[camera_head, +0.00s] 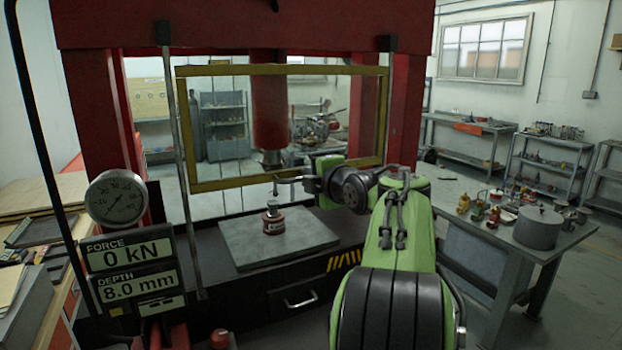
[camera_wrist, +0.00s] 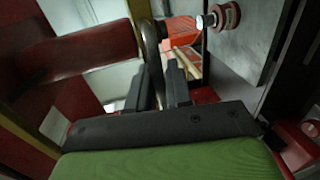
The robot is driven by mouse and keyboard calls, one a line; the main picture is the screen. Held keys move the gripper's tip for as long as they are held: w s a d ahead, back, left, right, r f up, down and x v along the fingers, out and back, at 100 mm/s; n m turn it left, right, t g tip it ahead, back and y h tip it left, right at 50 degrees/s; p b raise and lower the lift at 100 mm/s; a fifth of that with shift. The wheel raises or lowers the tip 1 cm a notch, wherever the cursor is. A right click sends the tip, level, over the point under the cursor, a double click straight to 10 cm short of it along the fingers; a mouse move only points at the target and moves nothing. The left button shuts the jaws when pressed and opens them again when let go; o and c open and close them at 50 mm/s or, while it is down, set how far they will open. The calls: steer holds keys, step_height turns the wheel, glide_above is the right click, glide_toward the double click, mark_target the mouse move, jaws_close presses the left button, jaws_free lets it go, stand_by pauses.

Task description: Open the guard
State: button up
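The guard is a clear panel in a yellow frame (camera_head: 280,70) on the front of the red press. It is down, in front of the ram. My gripper (camera_head: 305,181) is at the lower part of the guard, near its bottom bar. In the wrist view, the two dark fingers of my gripper (camera_wrist: 157,88) stand on either side of a grey curved bar (camera_wrist: 150,45), which looks like the guard's handle. Whether they press on it cannot be told. A small red and metal part (camera_head: 273,218) stands on the grey plate behind the guard.
The press ram (camera_head: 269,110) hangs above the grey plate (camera_head: 240,250). A gauge (camera_head: 116,198) and a display (camera_head: 130,270) reading 0 kN and 8.0 mm are at left. A bench (camera_head: 480,240) with tools stands at right. Vertical rods flank the guard.

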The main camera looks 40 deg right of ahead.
steer(key=shift+o, duration=0.8)
steer(key=b+v, duration=0.2)
steer(key=v, duration=1.4)
steer(key=shift+w+a+f, duration=0.1)
steer(key=shift+w, duration=0.05)
steer(key=a+f+m+g+y, duration=0.25)
steer(key=a+f+m, duration=0.25)
steer(key=a+f, duration=0.45)
steer(key=a+f+m+g+y, duration=0.25)
steer(key=a+f+m, duration=0.3)
steer(key=a, duration=0.75)
steer(key=s+a+f+m+g, duration=0.2)
steer(key=s+f, duration=0.3)
steer(key=f, duration=0.1)
steer(key=s+a+f+m+g, duration=0.2)
steer(key=s+f, duration=0.4)
steer(key=shift+s+a+h, duration=0.25)
steer(key=shift+a+h, duration=0.05)
steer(key=shift+h, duration=0.1)
